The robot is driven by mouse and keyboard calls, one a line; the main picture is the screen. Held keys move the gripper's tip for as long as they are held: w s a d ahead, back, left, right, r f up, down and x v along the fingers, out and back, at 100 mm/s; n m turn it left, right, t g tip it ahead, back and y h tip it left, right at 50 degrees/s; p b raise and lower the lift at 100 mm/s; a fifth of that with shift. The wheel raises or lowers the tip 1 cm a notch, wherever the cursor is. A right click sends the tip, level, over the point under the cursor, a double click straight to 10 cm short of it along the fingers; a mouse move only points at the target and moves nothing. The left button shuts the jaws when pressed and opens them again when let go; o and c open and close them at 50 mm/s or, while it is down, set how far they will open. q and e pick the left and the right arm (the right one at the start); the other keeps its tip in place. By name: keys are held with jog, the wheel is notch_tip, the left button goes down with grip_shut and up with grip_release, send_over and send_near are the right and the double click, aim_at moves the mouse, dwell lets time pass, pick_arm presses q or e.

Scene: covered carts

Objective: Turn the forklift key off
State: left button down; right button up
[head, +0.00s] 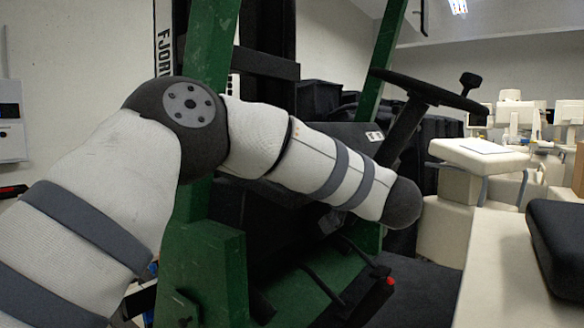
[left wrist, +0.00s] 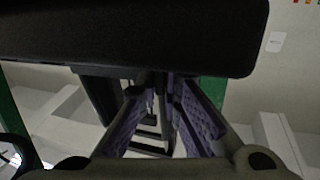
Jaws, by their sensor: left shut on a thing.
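The forklift has green posts (head: 208,50), a dark steering wheel (head: 425,92) and a dark dash (head: 345,133). My left arm reaches across in front of the dash in the head view, and its gripper is hidden there behind the forearm. In the left wrist view my left gripper (left wrist: 160,84) has its purple-padded fingers converging just under a large black panel (left wrist: 150,35). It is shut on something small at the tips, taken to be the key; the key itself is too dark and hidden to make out. My right gripper is in neither view.
A black seat (head: 556,240) is at the right. A red-tipped lever (head: 388,282) stands low below my forearm. Pale carts or machines (head: 482,158) stand behind on the right. A wall box (head: 12,122) hangs at the far left.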

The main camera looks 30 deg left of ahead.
pick_arm(q)
jog(key=n+g, duration=0.2)
jog(key=g+y+b, duration=0.1)
jog(key=g, duration=0.1)
jog(key=shift+w+f+n, duration=0.1)
jog(key=shift+f+n, duration=0.2)
jog(key=shift+n, duration=0.1)
jog(key=shift+r+n+g+b, duration=0.1)
jog(key=shift+n+g+b, duration=0.2)
jog(key=shift+n+g, duration=0.25)
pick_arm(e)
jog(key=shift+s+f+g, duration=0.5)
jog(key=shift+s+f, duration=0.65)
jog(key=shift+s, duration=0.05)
pick_arm(q)
jog(key=c, duration=1.8)
grip_release()
jog(key=shift+r, duration=0.1)
jog(key=shift+o, duration=0.2)
jog(key=s+d+f, duration=0.1)
jog(key=d, duration=1.1)
jog(key=shift+a+f, duration=0.1)
